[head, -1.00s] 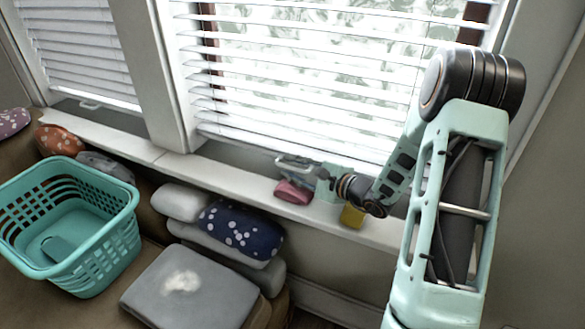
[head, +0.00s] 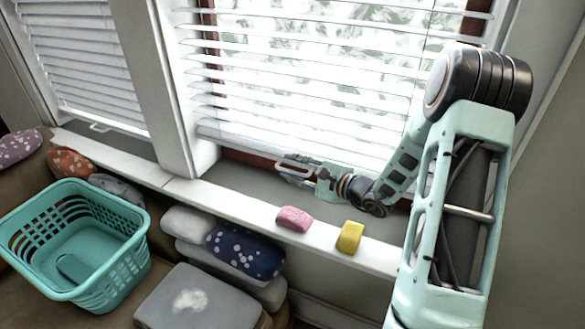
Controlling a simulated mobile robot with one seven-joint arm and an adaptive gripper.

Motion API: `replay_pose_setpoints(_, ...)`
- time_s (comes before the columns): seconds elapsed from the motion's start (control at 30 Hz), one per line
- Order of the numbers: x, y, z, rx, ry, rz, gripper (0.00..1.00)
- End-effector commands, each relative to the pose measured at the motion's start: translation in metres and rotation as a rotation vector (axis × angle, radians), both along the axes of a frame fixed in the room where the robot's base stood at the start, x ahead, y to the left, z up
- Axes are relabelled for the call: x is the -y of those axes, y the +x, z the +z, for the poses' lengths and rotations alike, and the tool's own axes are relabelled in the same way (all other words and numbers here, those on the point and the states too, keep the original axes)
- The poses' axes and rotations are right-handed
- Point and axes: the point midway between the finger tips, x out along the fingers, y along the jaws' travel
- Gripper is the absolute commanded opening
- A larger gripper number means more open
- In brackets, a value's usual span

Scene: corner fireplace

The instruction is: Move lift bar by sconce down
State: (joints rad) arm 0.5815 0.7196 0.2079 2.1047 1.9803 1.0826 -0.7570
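The white slatted blind (head: 300,80) hangs over the large window, with a gap below its lower edge. A pale loop-shaped handle, apparently the lift bar (head: 290,167), shows at that lower edge. My gripper (head: 302,176) is at this handle, reaching in from the right and overlapping it. The fingers are small and partly hidden, so I cannot tell whether they are closed on the bar or only touch it. No sconce can be made out.
A pink block (head: 294,218) and a yellow block (head: 350,236) lie on the white sill (head: 225,202) below my gripper. A teal basket (head: 115,250) and stacked cushions (head: 245,252) are at the lower left. Another blind (head: 85,60) hangs at the left.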

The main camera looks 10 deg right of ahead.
Motion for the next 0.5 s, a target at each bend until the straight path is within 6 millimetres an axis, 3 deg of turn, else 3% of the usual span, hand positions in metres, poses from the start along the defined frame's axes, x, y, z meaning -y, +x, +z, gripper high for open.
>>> replay_pose_setpoints(0.03, 0.0, 0.001, 0.015, 0.005, 0.001, 0.0, 0.26)
replay_pose_setpoints(0.5, 0.001, 0.001, 0.072, 0.004, 0.0, -0.001, 0.26)
